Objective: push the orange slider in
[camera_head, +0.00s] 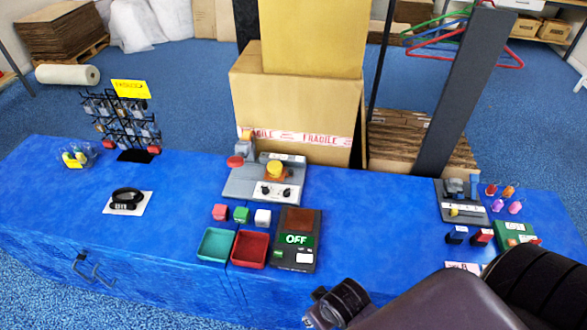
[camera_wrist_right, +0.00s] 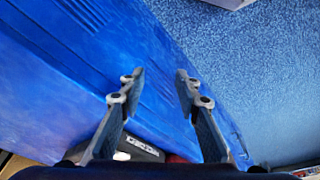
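I cannot single out an orange slider with certainty. A grey control box (camera_head: 257,180) at the table's middle back carries a round yellow-orange knob (camera_head: 274,169), a red knob (camera_head: 236,161) at its left and dark dials in front. A small orange piece (camera_head: 508,191) stands among coloured pieces at the right, beside a dark grey panel (camera_head: 470,217) with a yellow part (camera_head: 454,211). My right gripper (camera_wrist_right: 158,82) is open and empty in the wrist view, its fingers over the blue tabletop near its edge. My left gripper is not in view.
An OFF-display device (camera_head: 297,240), a teal tray (camera_head: 216,245), a red tray (camera_head: 249,249) and small cubes (camera_head: 241,214) sit in front of the grey box. Large cartons (camera_head: 297,110) stand behind the table. My right arm covers the front right.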

